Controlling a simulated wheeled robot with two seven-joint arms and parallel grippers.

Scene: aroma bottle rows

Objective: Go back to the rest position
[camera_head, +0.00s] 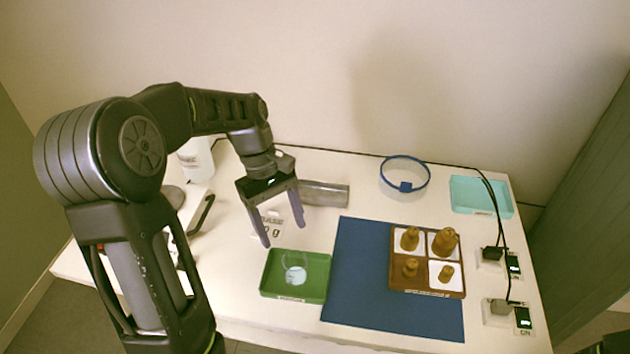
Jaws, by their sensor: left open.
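My left arm comes in from the left and reaches over the table. My left gripper (284,235) points down with its two fingers spread apart and nothing between them. In the picture it is just above the back edge of a green tray (313,293). A clear, round item with a pale blue base (296,274) is in that tray, apart from the fingers. A brown wooden tray (399,284) with several brown bottle-like pieces stands on a blue mat (350,300) to the right. My right gripper is not in view.
Black cables run to switch boxes (497,312) on the right edge. My arm hides the table's left part.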

